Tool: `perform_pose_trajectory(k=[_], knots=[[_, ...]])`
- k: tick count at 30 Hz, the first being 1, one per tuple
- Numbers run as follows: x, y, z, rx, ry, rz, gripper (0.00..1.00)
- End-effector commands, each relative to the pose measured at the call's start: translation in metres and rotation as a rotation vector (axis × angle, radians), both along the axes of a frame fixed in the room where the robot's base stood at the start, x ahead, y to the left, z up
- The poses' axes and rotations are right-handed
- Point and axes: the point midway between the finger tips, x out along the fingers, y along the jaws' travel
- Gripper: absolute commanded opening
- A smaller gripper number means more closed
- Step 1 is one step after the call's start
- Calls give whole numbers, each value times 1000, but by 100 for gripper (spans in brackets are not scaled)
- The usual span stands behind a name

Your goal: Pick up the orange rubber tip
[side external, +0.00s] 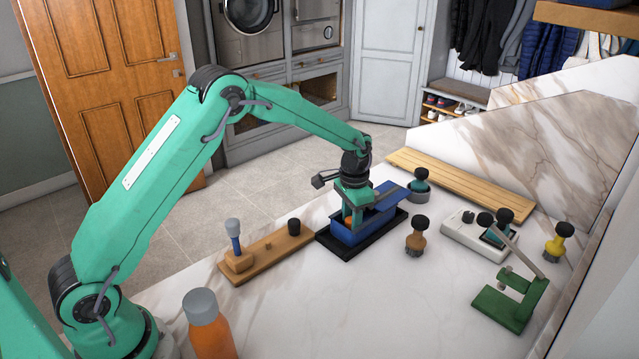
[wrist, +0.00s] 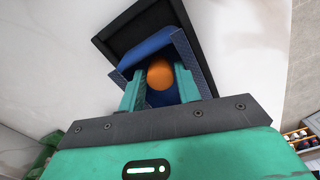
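The orange rubber tip (wrist: 160,73) is a rounded orange piece inside a blue box (wrist: 146,50). In the side external view a bit of the tip (side external: 347,220) shows below my gripper, partly hidden by a finger. The blue box (side external: 362,234) has a raised blue lid and sits on a black tray (side external: 338,250). My gripper (wrist: 160,80) reaches down into the box, with its fingers apart on either side of the tip. Contact between the fingers and the tip cannot be made out clearly.
A wooden board (side external: 266,256) with a blue-handled tool lies left of the box, and an orange bottle (side external: 210,335) stands in front. To the right are a brown brush (side external: 416,236), a white device (side external: 470,235) and a green stand (side external: 512,300). The front middle counter is clear.

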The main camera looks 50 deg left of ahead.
Motion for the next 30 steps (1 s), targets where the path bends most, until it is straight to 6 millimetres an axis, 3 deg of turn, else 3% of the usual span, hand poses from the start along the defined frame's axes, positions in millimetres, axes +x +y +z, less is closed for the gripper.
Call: perform_pose_trajectory(k=[3,7,20,26,30], knots=[[0,0,0,0,0,0,31],[0,0,0,0,0,0,6],[0,0,5,0,-1,0,6],[0,0,22,0,-2,0,6],[1,0,44,0,-4,0,6]])
